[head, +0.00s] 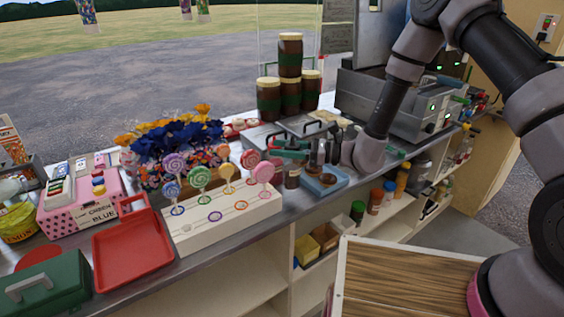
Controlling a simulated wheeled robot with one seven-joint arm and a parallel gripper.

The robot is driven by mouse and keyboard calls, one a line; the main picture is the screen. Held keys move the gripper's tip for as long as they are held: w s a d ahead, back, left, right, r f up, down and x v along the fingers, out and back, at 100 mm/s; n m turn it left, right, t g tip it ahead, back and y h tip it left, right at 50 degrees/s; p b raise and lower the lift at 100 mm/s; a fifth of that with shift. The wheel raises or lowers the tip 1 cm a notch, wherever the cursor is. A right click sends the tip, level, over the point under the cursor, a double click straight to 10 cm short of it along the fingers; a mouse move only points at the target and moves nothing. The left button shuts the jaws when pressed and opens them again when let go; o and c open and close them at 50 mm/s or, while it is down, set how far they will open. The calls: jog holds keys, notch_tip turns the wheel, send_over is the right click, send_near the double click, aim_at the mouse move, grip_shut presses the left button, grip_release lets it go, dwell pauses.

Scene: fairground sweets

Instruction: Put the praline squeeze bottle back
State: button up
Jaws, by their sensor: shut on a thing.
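My gripper (312,152) is over the counter in the middle of the head view, left of my wrist. Capped bottles stand on the shelf below the counter: a green-capped one (357,211), a brown one (375,201) and a blue-capped one (389,191).
A white lollipop stand (197,238) with several lollipops is close on the left. Striped jars (290,92) are stacked behind. A metal appliance (415,110) stands at the right. A red tray (132,252) and a green box (48,286) lie at the front left.

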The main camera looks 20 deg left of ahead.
jog(key=shift+f, duration=1.95)
jog(key=o, duration=0.6)
